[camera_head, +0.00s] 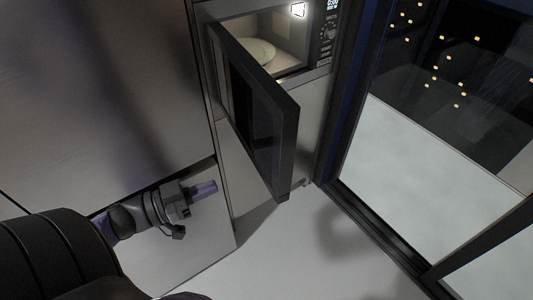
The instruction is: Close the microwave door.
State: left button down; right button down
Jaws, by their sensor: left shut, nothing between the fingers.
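The microwave (296,43) is built into the cabinet at the top middle, with its lit inside and a pale round plate (257,51) showing. Its dark door (268,125) stands wide open, hinged on the left and swung out towards me. My left gripper (212,187) is shut and empty, to the left of the door's lower part and apart from it in the picture. Its purple fingertips point right towards the door. My right gripper is not in view.
A large grey cabinet or fridge front (105,85) fills the left side. A dark-framed window (440,130) stands at the right. The pale floor (300,255) below the door is clear.

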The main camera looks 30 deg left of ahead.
aim_at(274, 165)
pick_arm(q)
jog(key=x, duration=1.2)
jog(key=shift+w+d, duration=0.15)
